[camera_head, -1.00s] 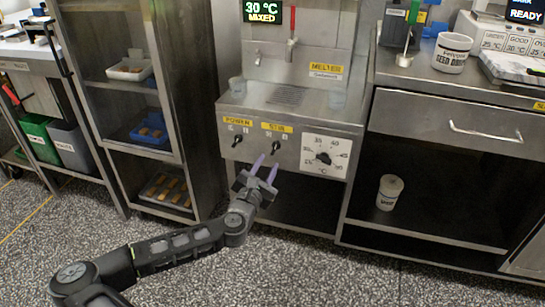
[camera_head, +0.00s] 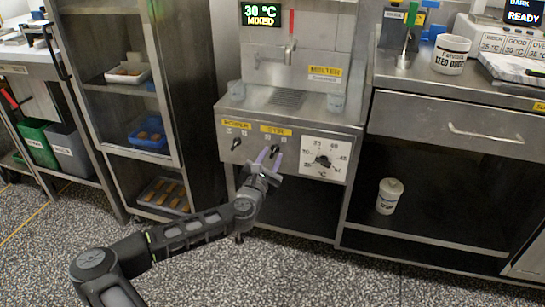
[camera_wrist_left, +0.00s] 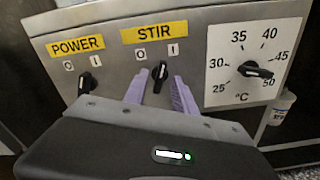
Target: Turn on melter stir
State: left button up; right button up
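The melter's steel front panel carries a yellow STIR label (camera_head: 276,129) with a black STIR knob (camera_wrist_left: 160,72) below it, between the 0 and I marks. The knob stands roughly upright in the left wrist view; I cannot tell exactly which mark it points at. My left gripper (camera_head: 271,156) is open in front of the panel. In the left wrist view its two purple fingers (camera_wrist_left: 159,88) stand either side of the knob, with gaps visible; contact cannot be told. The melter display (camera_head: 262,13) reads 30 °C MIXED. My right gripper is not in view.
The POWER knob (camera_wrist_left: 88,83) is left of the STIR knob, and the temperature dial (camera_head: 323,161) is to its right. A shelf rack (camera_head: 177,110) stands left of the melter. A counter with a drawer (camera_head: 455,125) stands right. Open floor lies in front.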

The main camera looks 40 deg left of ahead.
pick_arm(q)
jog(key=shift+x, duration=0.85)
jog(key=shift+c, duration=0.5)
grip_shut()
